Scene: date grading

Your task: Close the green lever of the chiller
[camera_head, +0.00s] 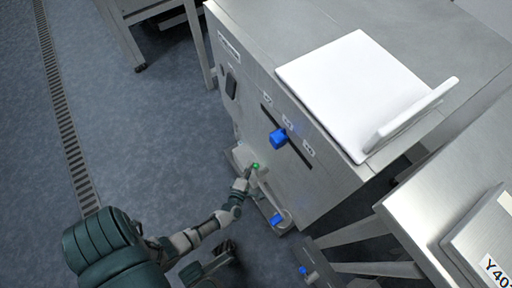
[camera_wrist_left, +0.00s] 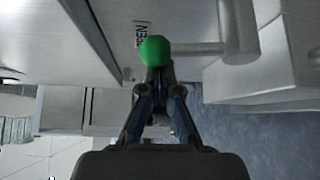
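The chiller (camera_head: 325,185) is a steel cabinet whose front faces my left arm. Its green lever knob (camera_head: 256,166) is low on that front. In the left wrist view the green knob (camera_wrist_left: 155,50) is a ball at the end of a grey bar (camera_wrist_left: 200,48) running right, beside a label partly reading "OPEN". My left gripper (camera_head: 249,174) is at the knob. Its fingers (camera_wrist_left: 158,78) are drawn together, with the tips just below the ball, at or very near it; contact is unclear. A dark gripper-like part (camera_head: 227,247), probably my right gripper, is low; its fingers are unclear.
A blue slider knob (camera_head: 278,138) sits in a slot above the lever, and a blue handle (camera_head: 277,219) is lower right. A white open lid or tray (camera_head: 335,85) rests on top. A steel table (camera_head: 425,215) stands at right. Floor (camera_head: 130,130) is clear at left.

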